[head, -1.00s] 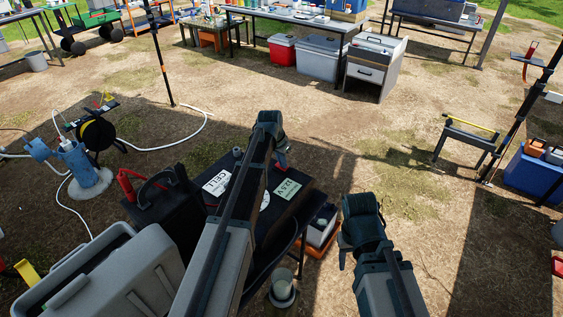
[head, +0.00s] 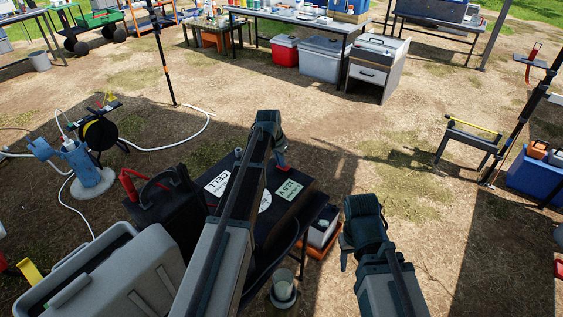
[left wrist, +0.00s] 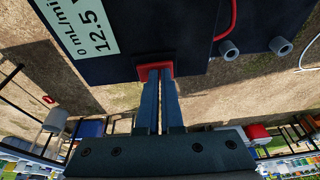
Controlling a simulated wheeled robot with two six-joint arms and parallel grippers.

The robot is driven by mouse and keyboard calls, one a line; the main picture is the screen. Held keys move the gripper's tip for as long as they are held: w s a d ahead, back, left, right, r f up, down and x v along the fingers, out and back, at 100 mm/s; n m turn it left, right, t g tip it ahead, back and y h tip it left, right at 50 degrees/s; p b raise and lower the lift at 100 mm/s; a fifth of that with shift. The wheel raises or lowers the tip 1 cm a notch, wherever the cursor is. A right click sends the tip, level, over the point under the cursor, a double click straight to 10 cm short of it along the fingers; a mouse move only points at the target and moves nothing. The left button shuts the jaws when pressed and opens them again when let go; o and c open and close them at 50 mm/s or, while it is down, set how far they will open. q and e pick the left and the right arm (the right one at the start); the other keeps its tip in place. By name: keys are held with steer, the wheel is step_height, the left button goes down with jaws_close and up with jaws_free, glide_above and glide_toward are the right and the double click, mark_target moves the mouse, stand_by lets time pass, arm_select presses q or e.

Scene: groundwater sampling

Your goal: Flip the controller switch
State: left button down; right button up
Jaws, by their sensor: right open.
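In the head view my left gripper (head: 281,160) is at the box's far edge. My right gripper (head: 346,254) is open and empty, right of the box.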

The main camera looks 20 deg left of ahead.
arm_select(q)
steer(key=shift+w+r, duration=0.1)
steer(key=shift+r, duration=0.05)
steer(key=shift+r+p, duration=0.6)
steer(key=shift+p, duration=0.15)
steer(key=d+p+v, duration=0.1)
steer(key=p+v, duration=1.1)
steer(key=shift+a+r, duration=0.2)
steer(key=shift+r, duration=0.1)
steer(key=shift+w+a+r+h, duration=0.15)
steer(key=shift+w+a+h, duration=0.15)
steer(key=shift+w+h, duration=0.1)
